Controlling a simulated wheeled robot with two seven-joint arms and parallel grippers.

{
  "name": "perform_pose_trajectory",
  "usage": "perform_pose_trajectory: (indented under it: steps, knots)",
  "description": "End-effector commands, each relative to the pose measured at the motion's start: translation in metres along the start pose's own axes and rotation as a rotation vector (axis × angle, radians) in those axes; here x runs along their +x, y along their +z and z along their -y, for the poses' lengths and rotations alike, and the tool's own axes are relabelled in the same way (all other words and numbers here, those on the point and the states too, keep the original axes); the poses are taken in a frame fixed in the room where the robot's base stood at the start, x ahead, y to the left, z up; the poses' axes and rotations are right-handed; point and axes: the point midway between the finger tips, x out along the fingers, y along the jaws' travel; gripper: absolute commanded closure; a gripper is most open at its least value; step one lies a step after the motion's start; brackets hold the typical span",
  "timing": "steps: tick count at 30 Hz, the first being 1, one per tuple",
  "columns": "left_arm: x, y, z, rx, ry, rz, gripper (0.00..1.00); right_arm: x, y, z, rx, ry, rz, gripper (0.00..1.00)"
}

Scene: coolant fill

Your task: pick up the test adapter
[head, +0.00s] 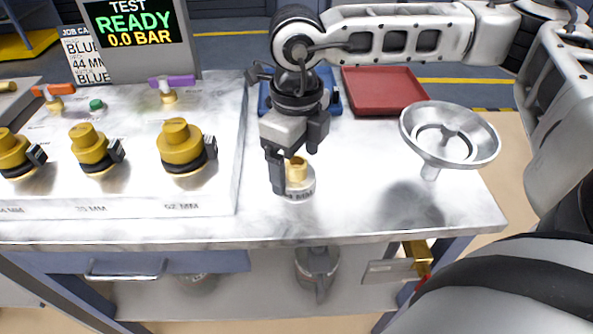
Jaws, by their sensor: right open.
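Several brass adapters with black side levers stand in a row on the raised panel at the left: one at the left edge (13,150), one in the middle (89,144) and one at the right (180,143). I cannot tell which one the task means. My right gripper (294,172) points down over the bench, open. Its fingers are at a small brass-topped piece (296,169) on a round, labelled silver base (299,190). I cannot tell whether the fingers touch it. My left gripper is not in view.
A silver funnel (450,135) stands on the bench (360,205) at the right. A red tray (384,92) and a partly hidden blue tray (264,100) lie behind. The display (128,25) reads READY, 0.0 BAR. A job card (84,55) stands beside it.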

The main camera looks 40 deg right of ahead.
Motion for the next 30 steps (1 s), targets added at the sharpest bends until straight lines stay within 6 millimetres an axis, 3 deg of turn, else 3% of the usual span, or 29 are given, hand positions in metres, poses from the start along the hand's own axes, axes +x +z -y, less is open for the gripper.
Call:
perform_pose_trajectory:
  steps: [3, 11, 16, 30]
  knots:
    - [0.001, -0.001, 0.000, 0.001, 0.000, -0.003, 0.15, 0.011, 0.000, 0.000, 0.000, 0.000, -0.001, 0.15]
    - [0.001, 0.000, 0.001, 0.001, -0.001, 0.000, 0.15, 0.012, 0.000, 0.000, 0.001, 0.000, 0.001, 0.18]
    - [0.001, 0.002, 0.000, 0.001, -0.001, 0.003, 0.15, 0.012, 0.000, 0.000, 0.001, 0.000, 0.001, 0.66]
    - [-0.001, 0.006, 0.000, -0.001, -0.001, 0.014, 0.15, 0.002, 0.001, 0.000, 0.002, 0.000, 0.002, 0.67]
